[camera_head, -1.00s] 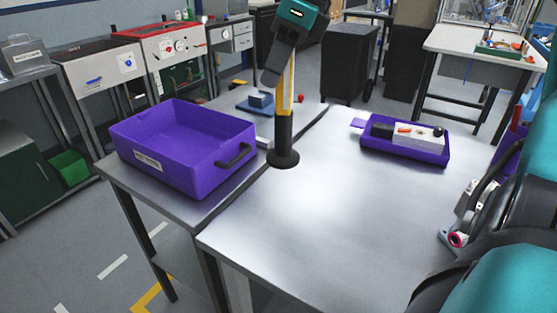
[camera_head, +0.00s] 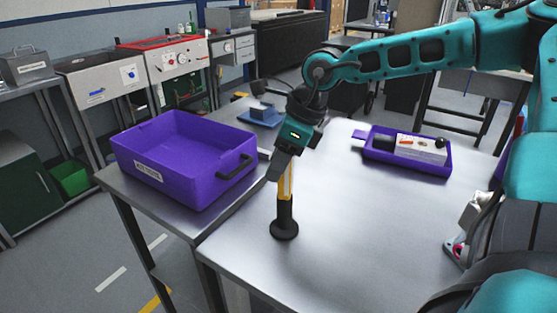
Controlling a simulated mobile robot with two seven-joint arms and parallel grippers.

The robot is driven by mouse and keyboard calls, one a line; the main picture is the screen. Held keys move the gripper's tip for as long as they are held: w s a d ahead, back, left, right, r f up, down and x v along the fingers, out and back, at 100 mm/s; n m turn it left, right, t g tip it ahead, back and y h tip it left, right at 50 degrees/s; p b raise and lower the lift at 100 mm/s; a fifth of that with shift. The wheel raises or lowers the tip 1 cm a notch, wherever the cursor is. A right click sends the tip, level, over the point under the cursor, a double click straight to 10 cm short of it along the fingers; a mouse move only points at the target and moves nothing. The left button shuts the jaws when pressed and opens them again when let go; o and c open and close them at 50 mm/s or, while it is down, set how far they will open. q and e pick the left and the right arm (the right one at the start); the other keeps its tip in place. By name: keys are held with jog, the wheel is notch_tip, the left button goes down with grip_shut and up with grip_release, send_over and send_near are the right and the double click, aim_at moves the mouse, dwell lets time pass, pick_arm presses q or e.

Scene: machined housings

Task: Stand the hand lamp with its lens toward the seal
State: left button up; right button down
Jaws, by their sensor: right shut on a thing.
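The hand lamp (camera_head: 285,207) is a slim yellow and black stick with a round black base. It is upright over the front left part of the grey table (camera_head: 340,262). I cannot tell whether its base touches the top, nor which way its lens faces. My right gripper (camera_head: 284,168) comes down from above and is shut on the lamp's upper part, hiding its top. A pale metal housing (camera_head: 468,225) with a pinkish-red ring stands at the table's right side, partly behind my arm. I cannot tell whether that ring is the seal. My left gripper is not in view.
A purple bin (camera_head: 152,176) with a black handle stands on the side table at left. A purple tray (camera_head: 440,169) holding a white and black item lies at the back right. A blue part (camera_head: 262,112) lies behind the lamp. The table's middle is clear.

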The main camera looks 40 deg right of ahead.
jog(key=shift+r, duration=0.1)
jog(key=c, duration=0.6)
grip_release()
jog(key=shift+c, duration=0.2)
jog(key=p+v, duration=0.1)
jog(key=v, duration=1.1)
jog(key=shift+a, duration=0.15)
